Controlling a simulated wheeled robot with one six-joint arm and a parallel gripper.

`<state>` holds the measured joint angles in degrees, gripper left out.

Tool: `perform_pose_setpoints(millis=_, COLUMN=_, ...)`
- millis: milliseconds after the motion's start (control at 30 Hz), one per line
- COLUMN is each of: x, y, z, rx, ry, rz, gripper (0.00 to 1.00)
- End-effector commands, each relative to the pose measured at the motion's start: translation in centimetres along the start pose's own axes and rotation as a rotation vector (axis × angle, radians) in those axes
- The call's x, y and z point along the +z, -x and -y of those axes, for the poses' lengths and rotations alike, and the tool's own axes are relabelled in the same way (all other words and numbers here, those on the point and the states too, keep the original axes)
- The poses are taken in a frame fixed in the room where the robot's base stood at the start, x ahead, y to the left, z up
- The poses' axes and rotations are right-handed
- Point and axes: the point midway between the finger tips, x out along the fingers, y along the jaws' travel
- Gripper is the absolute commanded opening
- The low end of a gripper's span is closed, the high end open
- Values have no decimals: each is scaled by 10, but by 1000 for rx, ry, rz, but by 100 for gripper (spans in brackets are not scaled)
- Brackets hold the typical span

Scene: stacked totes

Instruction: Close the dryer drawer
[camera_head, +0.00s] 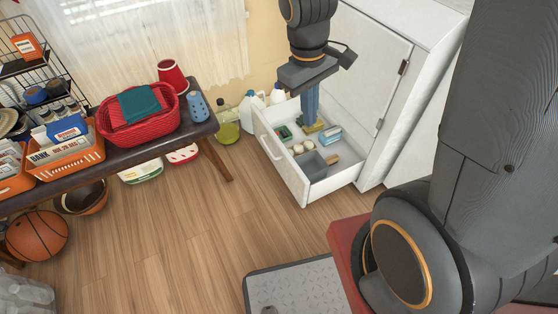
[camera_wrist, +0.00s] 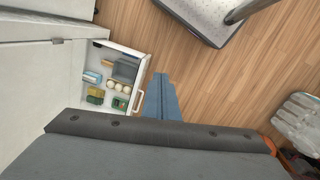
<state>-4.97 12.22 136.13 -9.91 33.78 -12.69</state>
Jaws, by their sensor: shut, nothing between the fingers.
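The white dryer (camera_head: 362,65) stands at the upper right in the head view; its side also shows in the wrist view (camera_wrist: 40,70). Its drawer (camera_head: 296,172) is pulled out, with a green item, round white things, a blue-and-white pack and a grey box inside. In the wrist view the open drawer (camera_wrist: 146,70) has a pale handle (camera_wrist: 137,102) on its front. My gripper (camera_head: 312,122) has blue fingers, shut and empty, pointing down and overlapping the drawer in the head view. In the wrist view the fingers (camera_wrist: 160,78) appear just outside the drawer front; their height above it is unclear.
A dark bench (camera_head: 140,143) with a red basket (camera_head: 140,130) and an orange basket (camera_head: 70,155) stands left. Bottles (camera_head: 250,105) stand on the floor behind the drawer. A basketball (camera_head: 37,236) lies lower left. Wood floor (camera_head: 200,240) before the drawer is clear.

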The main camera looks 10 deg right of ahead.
Motion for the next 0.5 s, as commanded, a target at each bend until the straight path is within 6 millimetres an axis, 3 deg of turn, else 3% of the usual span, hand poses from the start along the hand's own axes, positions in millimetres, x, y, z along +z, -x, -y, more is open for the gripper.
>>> perform_pose_setpoints(millis=33, x=-19, y=-28, z=-3, rx=12, ry=69, rz=10, gripper=0)
perform_pose_setpoints(millis=500, x=-161, y=-202, z=-15, rx=135, ry=749, rz=102, gripper=0)
